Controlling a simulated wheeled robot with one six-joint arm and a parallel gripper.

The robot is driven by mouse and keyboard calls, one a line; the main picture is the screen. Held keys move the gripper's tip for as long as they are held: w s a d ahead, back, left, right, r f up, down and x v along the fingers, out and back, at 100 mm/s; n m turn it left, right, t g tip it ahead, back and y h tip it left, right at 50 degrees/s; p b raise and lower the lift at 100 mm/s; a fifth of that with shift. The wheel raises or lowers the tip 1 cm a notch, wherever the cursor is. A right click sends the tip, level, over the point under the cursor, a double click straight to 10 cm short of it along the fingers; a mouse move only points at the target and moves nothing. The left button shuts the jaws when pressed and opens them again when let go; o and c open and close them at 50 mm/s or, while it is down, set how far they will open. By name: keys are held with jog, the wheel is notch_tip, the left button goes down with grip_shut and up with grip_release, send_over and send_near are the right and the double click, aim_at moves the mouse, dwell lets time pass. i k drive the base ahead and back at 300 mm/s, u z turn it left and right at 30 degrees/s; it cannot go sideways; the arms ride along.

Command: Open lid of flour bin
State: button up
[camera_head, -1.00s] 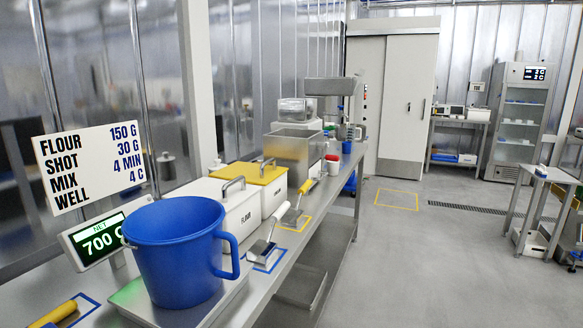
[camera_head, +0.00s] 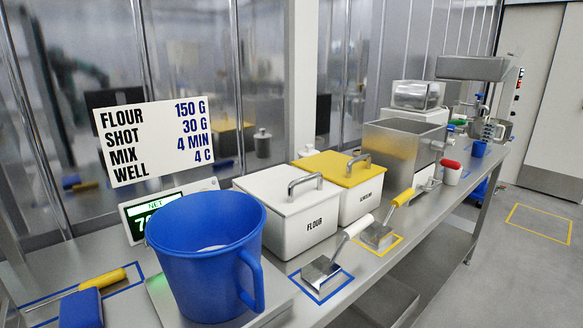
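The flour bin (camera_head: 306,229) is a white box labelled FLOUR on the steel bench, right of the blue jug. Its white lid (camera_head: 271,193) lies closed on top, with a grey metal bar handle (camera_head: 305,183). My gripper is not in view.
A blue jug (camera_head: 203,265) with pale contents stands on a scale in front of the bin's left side. A yellow-lidded bin (camera_head: 350,172) is close on the right. A white-handled scoop (camera_head: 322,275) lies in a blue-taped square before the bin. A steel hopper (camera_head: 402,150) stands beyond.

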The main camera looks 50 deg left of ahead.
aim_at(289, 191)
jog(key=u, duration=0.65)
jog(key=i, duration=0.7)
jog(key=u, duration=0.8)
